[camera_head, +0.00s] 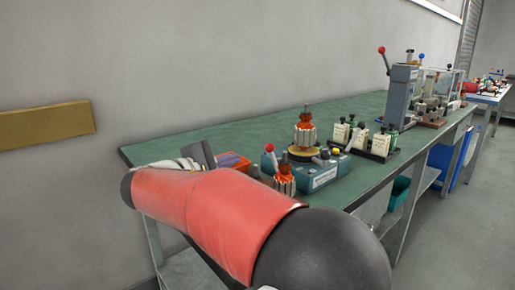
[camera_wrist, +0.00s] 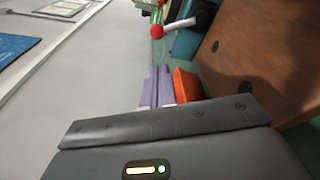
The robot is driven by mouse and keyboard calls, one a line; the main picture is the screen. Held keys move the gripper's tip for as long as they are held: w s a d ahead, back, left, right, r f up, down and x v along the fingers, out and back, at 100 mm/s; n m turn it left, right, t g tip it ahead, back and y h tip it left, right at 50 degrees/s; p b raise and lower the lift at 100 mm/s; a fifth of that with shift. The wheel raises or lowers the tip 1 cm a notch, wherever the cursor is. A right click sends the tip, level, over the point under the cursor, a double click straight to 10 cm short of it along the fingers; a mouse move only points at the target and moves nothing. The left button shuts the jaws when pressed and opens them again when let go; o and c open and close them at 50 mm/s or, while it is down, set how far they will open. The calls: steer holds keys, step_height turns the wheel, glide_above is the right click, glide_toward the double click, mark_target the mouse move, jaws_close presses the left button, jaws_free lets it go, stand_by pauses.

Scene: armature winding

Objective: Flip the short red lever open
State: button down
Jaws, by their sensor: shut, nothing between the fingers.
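A short lever with a red ball (camera_head: 269,148) stands on the teal winding fixture (camera_head: 318,178) near the front of the bench. In the wrist view its red ball (camera_wrist: 157,32) and pale shaft lie beyond my fingertips, with the teal housing (camera_wrist: 187,42) beside it. My gripper (camera_wrist: 156,70) is shut and empty, its two pale purple fingers side by side. It is apart from the lever. In the head view my gripper is largely hidden behind my red arm link, left of the fixture. An armature with orange windings (camera_head: 305,132) stands upright on the fixture; another (camera_head: 285,180) stands in front.
An orange tray (camera_head: 234,160) lies between my gripper and the fixture; it also shows close beside my fingers (camera_wrist: 187,85). A grey machine (camera_head: 403,95) with a taller red-ball lever stands farther back. The green benchtop (camera_head: 225,140) is clear along the wall.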

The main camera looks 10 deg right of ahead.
mark_target(275, 162)
steer(key=shift+f, duration=0.1)
steer(key=p+x, duration=0.1)
steer(key=x, duration=0.8)
steer(key=shift+w+d, duration=0.2)
steer(key=shift+d, duration=0.1)
steer(key=shift+w+d, duration=0.1)
steer(key=shift+f+b, duration=0.15)
steer(key=shift+b, duration=0.2)
steer(key=m+b, duration=0.1)
steer(key=b, duration=0.1)
steer(key=s+m+b, duration=0.1)
steer(key=b, duration=0.1)
steer(key=shift+d+r, duration=0.2)
steer(key=shift+d, duration=0.1)
steer(key=shift+s+d+r+m+t+b, duration=0.15)
steer(key=shift+s+r+m+t+b, duration=0.15)
steer(key=shift+r+m+b, duration=0.3)
